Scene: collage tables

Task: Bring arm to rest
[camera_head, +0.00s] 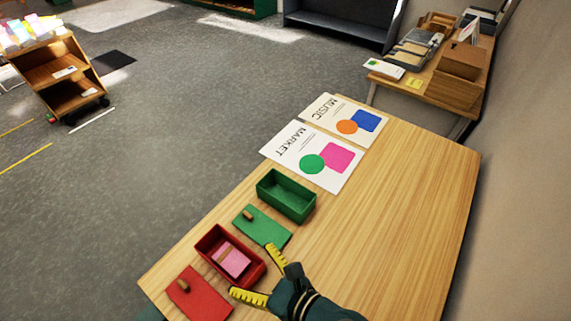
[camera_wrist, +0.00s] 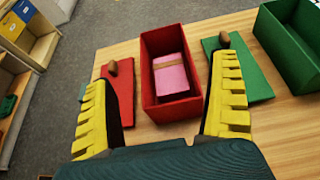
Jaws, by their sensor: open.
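My gripper (camera_head: 262,276) is open and empty at the front of the wooden table (camera_head: 400,225). Its yellow ridged fingers also show in the wrist view (camera_wrist: 165,105), spread to either side of the red box (camera_wrist: 157,112). The red box (camera_head: 208,240) is open on top, and a pink block (camera_head: 232,260) with a paler band lies inside it. The pink block also shows in the wrist view (camera_wrist: 171,76). The fingers look apart from the box and the block.
A red lid (camera_head: 205,300) and a green lid (camera_head: 266,228), each with a wooden knob, lie on the table. An empty green box (camera_head: 287,200) stands behind. Market (camera_head: 335,180) and Music (camera_head: 325,107) posters lie farther back. The table's right side is clear.

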